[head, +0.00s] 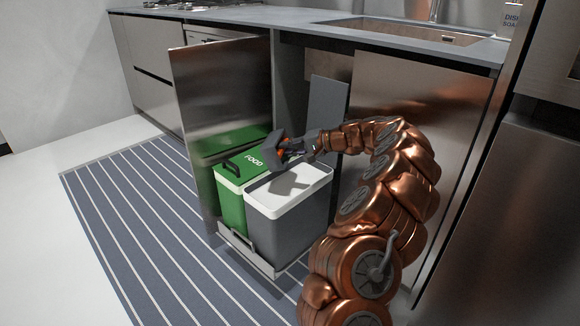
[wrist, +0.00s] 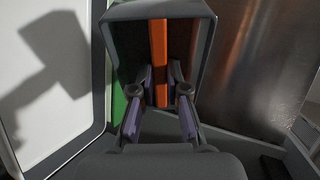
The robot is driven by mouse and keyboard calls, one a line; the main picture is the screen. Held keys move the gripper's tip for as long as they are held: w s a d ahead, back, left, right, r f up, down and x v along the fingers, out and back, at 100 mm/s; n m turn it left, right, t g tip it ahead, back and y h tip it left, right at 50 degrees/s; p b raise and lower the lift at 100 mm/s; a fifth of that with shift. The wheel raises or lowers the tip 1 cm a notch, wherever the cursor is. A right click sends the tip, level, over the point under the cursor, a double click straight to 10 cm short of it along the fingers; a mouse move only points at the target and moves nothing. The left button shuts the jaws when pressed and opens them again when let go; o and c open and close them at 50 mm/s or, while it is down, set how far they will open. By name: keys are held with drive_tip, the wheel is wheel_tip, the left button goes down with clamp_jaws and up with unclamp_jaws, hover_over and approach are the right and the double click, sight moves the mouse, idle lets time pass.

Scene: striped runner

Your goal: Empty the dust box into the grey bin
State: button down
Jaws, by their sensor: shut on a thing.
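The dust box (head: 271,151) is dark grey with an orange part, and it hangs above the bins in the head view. In the wrist view the dust box (wrist: 205,22) shows as a dark box with an upright orange bar (wrist: 159,60). My gripper (wrist: 160,88) has its purple-padded fingers shut on this bar. The grey bin (head: 292,215) stands in the pull-out under the counter, below and in front of my gripper. Its top shows white with the dust box's shadow on it; I cannot tell whether this is a lid or the inside. The dust box's contents are hidden.
A green bin (head: 230,201) marked FOOD, with a dark handle, stands left of the grey bin. An upright steel door panel (head: 222,90) is at their left. The countertop (head: 250,14) is above. A striped runner (head: 150,215) covers the floor in front.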

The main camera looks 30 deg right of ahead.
drive_tip(key=shift+s+d+t+b, duration=0.1)
drive_tip(key=shift+d+t+b, duration=0.15)
drive_tip(key=shift+b, duration=0.3)
drive_tip(key=shift+a+r, duration=0.1)
idle(3.8)
drive_tip(key=shift+a+r+p, duration=0.15)
drive_tip(key=shift+r+p, duration=0.1)
drive_tip(key=shift+p, duration=0.75)
drive_tip(key=shift+w+a+r+g+h+p, duration=0.1)
drive_tip(key=shift+w+g+h+p, duration=0.3)
drive_tip(key=shift+p, duration=0.75)
drive_tip(key=shift+s+g, duration=0.1)
drive_tip(key=shift+g, duration=0.25)
drive_tip(key=shift+p, duration=0.3)
drive_tip(key=p, duration=0.1)
drive_tip(key=g+h+p, duration=0.1)
drive_tip(key=p, duration=0.1)
drive_tip(key=shift+w+a+r+p, duration=0.2)
drive_tip(key=shift+r+p, duration=0.1)
drive_tip(key=shift+r, duration=0.1)
drive_tip(key=shift+w+a+r+g+h+p, duration=0.15)
drive_tip(key=shift+g+h+p, duration=0.25)
drive_tip(key=shift+p, duration=0.75)
